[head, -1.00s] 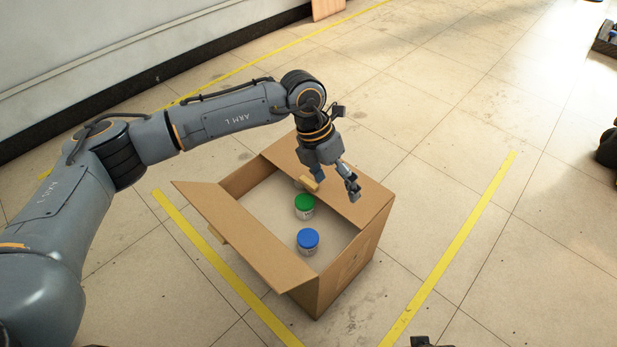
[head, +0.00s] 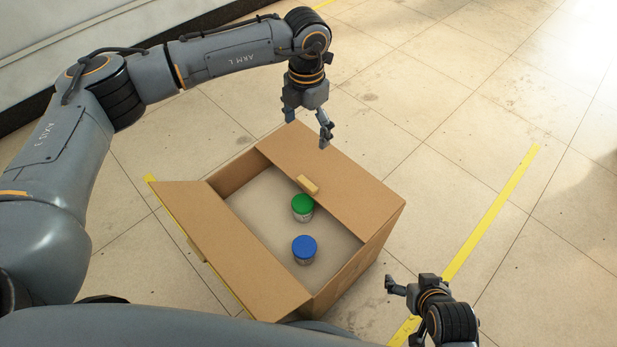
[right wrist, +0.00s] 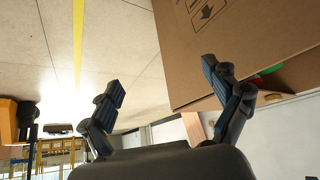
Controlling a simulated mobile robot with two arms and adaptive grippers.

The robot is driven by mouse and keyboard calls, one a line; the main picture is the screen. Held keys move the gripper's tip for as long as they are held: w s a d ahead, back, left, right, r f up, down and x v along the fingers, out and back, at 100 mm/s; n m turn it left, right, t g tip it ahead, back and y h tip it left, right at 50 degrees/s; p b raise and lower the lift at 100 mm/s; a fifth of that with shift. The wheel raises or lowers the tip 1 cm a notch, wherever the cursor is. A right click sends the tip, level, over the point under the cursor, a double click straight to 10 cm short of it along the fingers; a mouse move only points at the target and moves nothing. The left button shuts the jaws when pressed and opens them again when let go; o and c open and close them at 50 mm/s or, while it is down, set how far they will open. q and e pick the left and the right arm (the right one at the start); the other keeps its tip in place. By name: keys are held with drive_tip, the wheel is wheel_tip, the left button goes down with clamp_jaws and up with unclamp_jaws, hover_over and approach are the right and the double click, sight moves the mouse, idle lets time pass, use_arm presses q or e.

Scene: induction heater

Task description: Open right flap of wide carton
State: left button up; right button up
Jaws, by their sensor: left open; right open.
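The brown carton (head: 345,285) stands open-topped on the floor in the head view. Its left flap (head: 215,240) leans outward. Its right flap (head: 335,170) lies across the right part of the opening, with a small tan tab (head: 308,185) at its inner edge. My left gripper (head: 308,128) is open and empty, pointing down by the flap's far end; contact cannot be told. My right gripper (head: 403,312) is open and empty, off the carton's near right side. In the right wrist view its fingers (right wrist: 164,75) are spread beside the carton wall (right wrist: 185,60).
A green-lidded jar (head: 302,207) and a blue-lidded jar (head: 304,250) stand inside the carton. A yellow floor line (head: 490,215) runs to the right of it. The tiled floor at the right is clear.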

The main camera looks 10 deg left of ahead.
use_arm(q)
wheel_tip(320, 180, down, 4)
drive_tip(key=b, duration=0.7)
hover_over(307, 183)
wheel_tip(307, 183, down, 10)
wheel_tip(307, 183, down, 6)
drive_tip(key=shift+r+b, duration=0.25)
drive_tip(key=shift+b, duration=0.65)
drive_tip(key=shift+f, duration=0.3)
use_arm(e)
drive_tip(key=w+a+r+t+y, duration=0.1)
drive_tip(key=r+t, duration=0.4)
drive_tip(key=r, duration=0.5)
drive_tip(key=w+a+r+t+y, duration=0.2)
drive_tip(key=r+t, duration=0.3)
drive_tip(key=r, duration=0.5)
drive_tip(key=w+a+r+t+y, duration=0.1)
drive_tip(key=w+r+t+y, duration=0.1)
drive_tip(key=r+t, duration=0.3)
wheel_tip(307, 183, up, 5)
drive_tip(key=shift+w+a+f+n, duration=0.1)
drive_tip(key=shift+w+a+n, duration=0.3)
drive_tip(key=shift+w, duration=0.4)
use_arm(q)
drive_tip(key=c, duration=1.7)
drive_tip(key=shift+r, duration=0.15)
